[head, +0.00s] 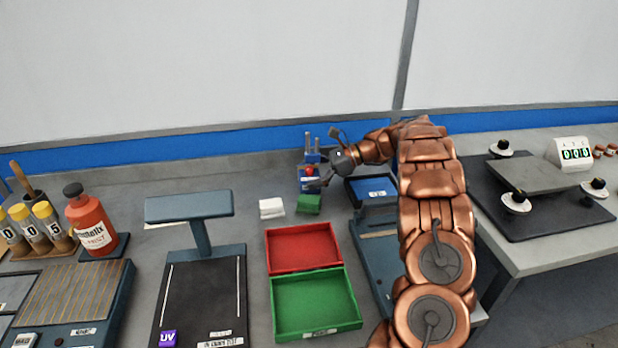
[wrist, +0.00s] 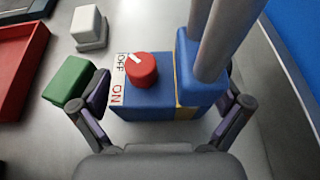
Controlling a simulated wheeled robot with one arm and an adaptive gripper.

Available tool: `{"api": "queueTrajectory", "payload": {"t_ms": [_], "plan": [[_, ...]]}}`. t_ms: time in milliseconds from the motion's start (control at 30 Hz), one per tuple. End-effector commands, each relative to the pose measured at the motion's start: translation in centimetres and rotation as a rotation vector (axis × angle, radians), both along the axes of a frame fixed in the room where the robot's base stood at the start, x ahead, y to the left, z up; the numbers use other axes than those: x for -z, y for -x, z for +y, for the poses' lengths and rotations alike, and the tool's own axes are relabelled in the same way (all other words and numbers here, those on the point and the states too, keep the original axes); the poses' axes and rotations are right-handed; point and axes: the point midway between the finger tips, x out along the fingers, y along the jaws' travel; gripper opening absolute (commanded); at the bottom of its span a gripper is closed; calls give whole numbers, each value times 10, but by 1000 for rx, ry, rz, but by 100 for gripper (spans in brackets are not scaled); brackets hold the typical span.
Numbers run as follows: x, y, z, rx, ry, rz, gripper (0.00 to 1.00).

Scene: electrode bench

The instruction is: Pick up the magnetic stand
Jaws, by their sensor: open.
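The magnetic stand (head: 308,181) is a blue block with a red knob and grey upright posts, standing at the back of the bench. In the wrist view its blue base (wrist: 151,99) fills the middle. The red knob (wrist: 141,70) faces me beside OFF and ON lettering, and two grey posts rise at the upper right. My gripper (wrist: 168,105) is open, with one finger at the left and one at the right of the base. I cannot tell whether either finger touches it. In the head view my gripper (head: 332,162) reaches the stand from the right and partly hides it.
A green block (wrist: 68,82) lies just outside the left finger, and a white block (wrist: 88,24) stands farther off. The red tray (head: 334,268) and green tray (head: 357,324) lie in front. A blue box (head: 372,181) sits right of the stand, near my arm.

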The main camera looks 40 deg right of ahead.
Motion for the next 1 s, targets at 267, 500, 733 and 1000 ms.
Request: {"api": "queueTrajectory", "payload": {"t_ms": [267,500,733,1000], "plan": [[0,-1,1,1,1,-1,97],[0,-1,1,-1,1,-2,72],[0,-1,1,-1,1,-2,48],[0,-1,1,-1,1,-2,20]]}}
